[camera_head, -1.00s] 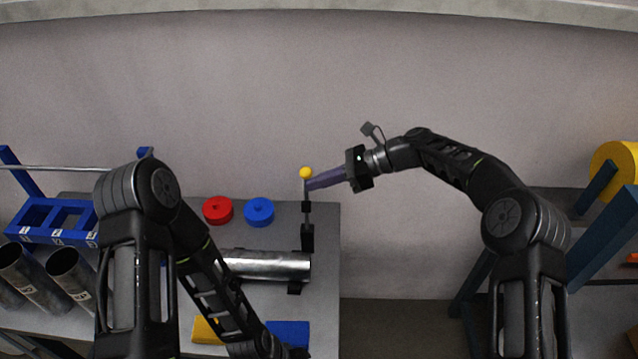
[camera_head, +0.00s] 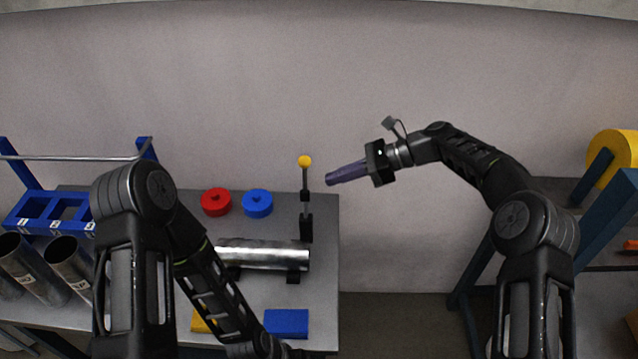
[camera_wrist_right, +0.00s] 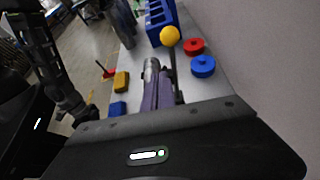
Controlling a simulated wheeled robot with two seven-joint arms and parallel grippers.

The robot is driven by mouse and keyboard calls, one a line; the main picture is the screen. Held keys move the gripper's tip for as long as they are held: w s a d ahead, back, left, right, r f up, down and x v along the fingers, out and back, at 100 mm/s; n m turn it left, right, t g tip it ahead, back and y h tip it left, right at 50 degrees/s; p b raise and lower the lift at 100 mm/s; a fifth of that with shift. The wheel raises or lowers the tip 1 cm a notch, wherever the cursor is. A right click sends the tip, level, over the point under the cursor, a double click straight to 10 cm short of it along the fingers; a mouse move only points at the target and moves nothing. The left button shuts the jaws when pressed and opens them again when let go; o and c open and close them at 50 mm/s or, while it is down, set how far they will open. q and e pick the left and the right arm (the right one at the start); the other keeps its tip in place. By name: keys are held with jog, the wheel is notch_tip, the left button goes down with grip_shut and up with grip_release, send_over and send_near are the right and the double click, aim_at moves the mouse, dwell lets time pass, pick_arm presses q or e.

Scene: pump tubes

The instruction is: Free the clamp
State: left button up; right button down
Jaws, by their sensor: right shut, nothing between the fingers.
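The clamp (camera_head: 306,226) stands at the right end of a metal tube (camera_head: 262,254) lying on the grey table. Its lever points upright and ends in a yellow ball (camera_head: 305,161). My right gripper (camera_head: 328,180), with purple fingers, is shut and empty, a little to the right of the lever and apart from it. In the right wrist view the yellow ball (camera_wrist_right: 170,36) shows beyond the shut fingers (camera_wrist_right: 158,94), with the tube (camera_wrist_right: 151,72) behind them. My left arm crosses in front of the table's left part; its gripper's fingers cannot be made out.
Red (camera_head: 216,202) and blue (camera_head: 257,203) discs sit behind the tube. A yellow block (camera_head: 199,322) and a blue block (camera_head: 286,323) lie in front. A blue rack (camera_head: 48,213) and dark tubes (camera_head: 68,263) stand at left. A gap separates this table from the right-hand one.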

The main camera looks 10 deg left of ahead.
jog(key=d+p, duration=0.1)
jog(key=w+d+p, duration=0.1)
jog(key=d, duration=0.1)
jog(key=w+d, duration=0.1)
jog(key=shift+w+d+r+p, duration=0.1)
jog(key=shift+d+r+p, duration=0.1)
jog(key=shift+r+p, duration=0.2)
jog(key=shift+d, duration=0.1)
